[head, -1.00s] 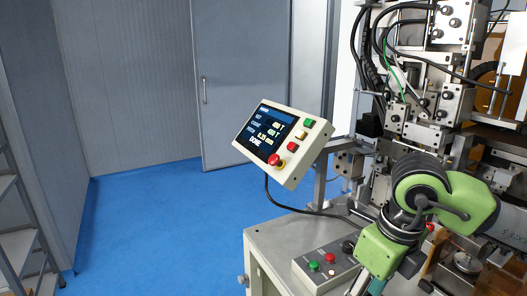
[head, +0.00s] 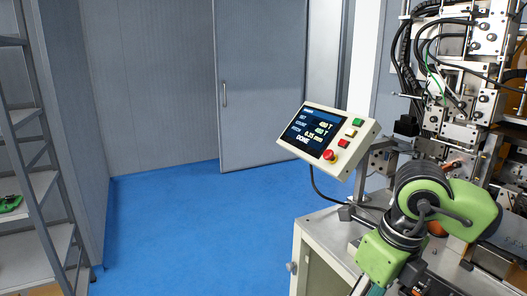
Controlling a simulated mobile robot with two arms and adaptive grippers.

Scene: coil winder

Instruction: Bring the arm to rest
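A green arm of mine (head: 462,210) with dark joints is bent at the lower right, in front of the coil winder (head: 474,110). Neither gripper shows in the head view, so I cannot see whether either holds anything. The winder's control panel (head: 329,140) stands tilted on a bracket left of the arm. Its screen shows several lines of readings and the word DONE at the bottom. A red knob and several coloured buttons sit on its right side.
The winder's pale bench (head: 325,238) has its corner left of my arm. Blue floor (head: 200,235) lies open between it and a metal shelf rack (head: 40,185) at the left. A green object (head: 10,203) lies on the rack. A grey door (head: 262,85) is shut behind.

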